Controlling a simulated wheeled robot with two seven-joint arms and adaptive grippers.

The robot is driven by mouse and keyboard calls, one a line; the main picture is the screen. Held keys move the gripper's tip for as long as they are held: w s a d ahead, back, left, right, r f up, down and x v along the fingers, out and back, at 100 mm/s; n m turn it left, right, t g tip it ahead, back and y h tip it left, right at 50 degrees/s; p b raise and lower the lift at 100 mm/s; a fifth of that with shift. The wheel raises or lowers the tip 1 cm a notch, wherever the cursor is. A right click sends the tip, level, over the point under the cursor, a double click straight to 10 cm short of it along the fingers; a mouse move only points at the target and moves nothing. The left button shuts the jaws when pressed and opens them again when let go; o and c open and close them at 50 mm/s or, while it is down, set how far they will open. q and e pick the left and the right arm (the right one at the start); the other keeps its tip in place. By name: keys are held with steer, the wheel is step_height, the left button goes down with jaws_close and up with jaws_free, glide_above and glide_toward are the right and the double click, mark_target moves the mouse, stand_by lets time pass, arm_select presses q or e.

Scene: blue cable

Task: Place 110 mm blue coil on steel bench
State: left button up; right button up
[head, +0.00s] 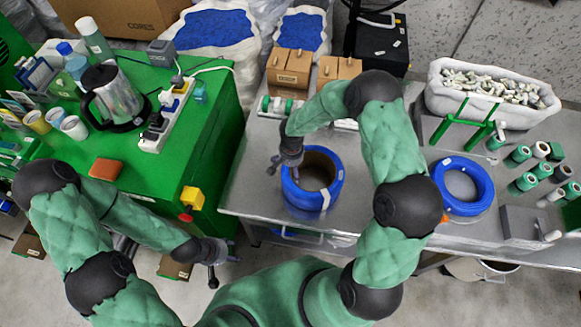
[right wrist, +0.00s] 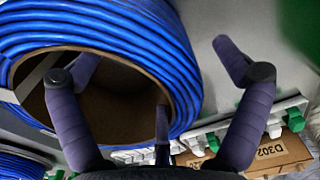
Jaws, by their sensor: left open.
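A tall blue cable coil (head: 331,192) with a brown core stands near the front left edge of the steel bench (head: 252,195). A flatter blue coil (head: 462,208) lies further right on the bench. I cannot read which is 110 mm. My right gripper (head: 285,162) is at the left rim of the tall coil. In the right wrist view its fingers (right wrist: 158,65) are spread, one over the hole and one outside the coil (right wrist: 110,30), with no clear grip. My left gripper (head: 212,250) hangs low beside the green table, away from both coils.
Cardboard boxes (head: 289,68) and a socket strip stand behind the tall coil. A white bin of fittings (head: 490,92) and green spools (head: 525,182) are at the right. The green table (head: 150,185) holds a kettle (head: 116,97). Bare bench shows between the coils.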

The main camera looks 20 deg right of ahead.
step_height(320, 180, up, 12)
steer(key=p, duration=0.2)
steer(key=shift+f, duration=0.15)
steer(key=shift+d, duration=0.1)
stand_by(1.0)
